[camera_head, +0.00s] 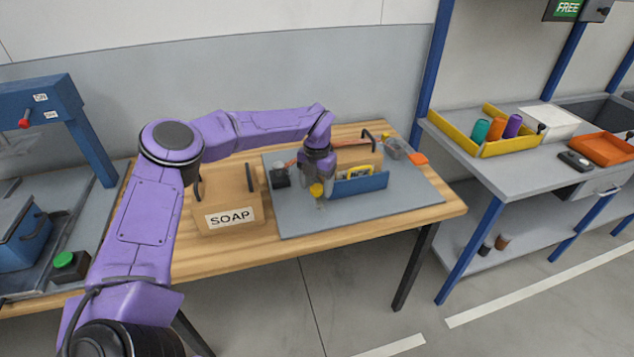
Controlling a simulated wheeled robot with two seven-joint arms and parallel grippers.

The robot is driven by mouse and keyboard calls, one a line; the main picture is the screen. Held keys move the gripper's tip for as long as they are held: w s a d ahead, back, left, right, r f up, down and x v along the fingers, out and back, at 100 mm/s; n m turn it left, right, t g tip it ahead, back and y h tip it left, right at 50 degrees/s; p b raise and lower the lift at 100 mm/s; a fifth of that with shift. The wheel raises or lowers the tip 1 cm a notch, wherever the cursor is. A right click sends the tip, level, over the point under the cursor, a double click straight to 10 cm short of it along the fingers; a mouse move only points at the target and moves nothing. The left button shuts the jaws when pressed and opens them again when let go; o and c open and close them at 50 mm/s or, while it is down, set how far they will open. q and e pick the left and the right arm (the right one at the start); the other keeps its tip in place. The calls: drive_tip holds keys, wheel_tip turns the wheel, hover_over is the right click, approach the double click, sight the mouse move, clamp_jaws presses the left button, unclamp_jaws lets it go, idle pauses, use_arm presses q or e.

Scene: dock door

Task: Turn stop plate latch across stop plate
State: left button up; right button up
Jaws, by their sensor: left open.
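A grey board (405,205) lies on the wooden table. A low upright blue plate (362,185) stands on it, which looks like the stop plate, with a wooden block (360,155) and a yellow item behind it. A small round yellow part (316,190) is at the plate's left end; it may be the latch, but it is too small and too covered to tell how it is turned. My left gripper (320,186) is open, pointing down right over this yellow part. I cannot tell whether it touches it. My right gripper is not in view.
A box marked SOAP (229,205) stands left of the board. A small black block (280,178) sits at the board's left, and a clear container (393,149) at its back right. The board's front right is clear. A side bench holds a yellow tray (460,139).

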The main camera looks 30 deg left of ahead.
use_arm(q)
drive_tip(key=shift+s, duration=0.1)
drive_tip(key=c, duration=1.1)
drive_tip(key=shift+o, duration=0.2)
drive_tip(key=n+b, duration=0.4)
drive_tip(key=shift+f, duration=0.2)
drive_tip(key=n+b, duration=0.4)
drive_tip(key=shift+n, duration=0.3)
drive_tip(key=n+b, duration=0.5)
drive_tip(key=shift+r+n+b, duration=0.15)
drive_tip(key=shift+n+b, duration=0.85)
drive_tip(key=shift+n, duration=0.1)
drive_tip(key=shift+r+n+b, duration=0.1)
drive_tip(key=shift+n+b, duration=0.85)
drive_tip(key=shift+n, duration=0.15)
